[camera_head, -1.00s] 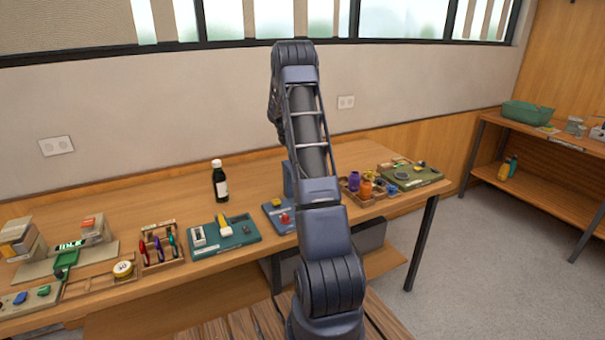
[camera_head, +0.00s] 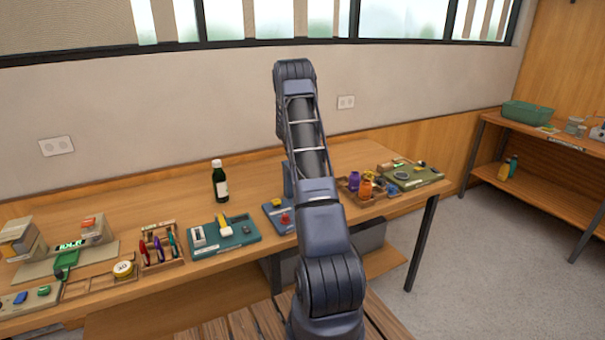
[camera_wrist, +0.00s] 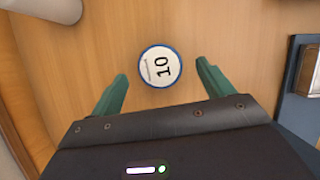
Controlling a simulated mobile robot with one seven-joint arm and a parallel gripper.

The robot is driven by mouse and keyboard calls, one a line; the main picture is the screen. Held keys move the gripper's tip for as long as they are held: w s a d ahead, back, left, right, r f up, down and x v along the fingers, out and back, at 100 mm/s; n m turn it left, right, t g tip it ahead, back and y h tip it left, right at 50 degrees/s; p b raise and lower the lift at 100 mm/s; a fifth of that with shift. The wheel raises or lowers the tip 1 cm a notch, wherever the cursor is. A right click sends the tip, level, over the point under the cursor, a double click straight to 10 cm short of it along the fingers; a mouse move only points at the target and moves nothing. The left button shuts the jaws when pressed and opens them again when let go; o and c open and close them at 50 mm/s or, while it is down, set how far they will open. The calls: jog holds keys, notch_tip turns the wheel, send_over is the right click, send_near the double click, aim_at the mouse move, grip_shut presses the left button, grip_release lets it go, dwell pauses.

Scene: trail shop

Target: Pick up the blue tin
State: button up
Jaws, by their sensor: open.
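The blue tin (camera_wrist: 160,67) shows in the wrist view as a round tin with a blue rim and a white lid marked "10". It rests on the bare wooden tabletop. My gripper (camera_wrist: 162,71) is open and empty, with its two teal fingers pointing toward the tin. In the picture the tin lies between and just past the fingertips; I cannot tell the height left between them. In the head view I cannot see the tin or my gripper; my arm covers the middle of the table.
A blue board (camera_wrist: 298,105) with a metal piece lies right of the tin. A whitish round object (camera_wrist: 50,8) is at the upper left.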

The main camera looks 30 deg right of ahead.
jog(key=shift+x, duration=1.2)
jog(key=shift+c, duration=0.2)
jog(key=c, duration=1)
jog(key=shift+r, duration=0.1)
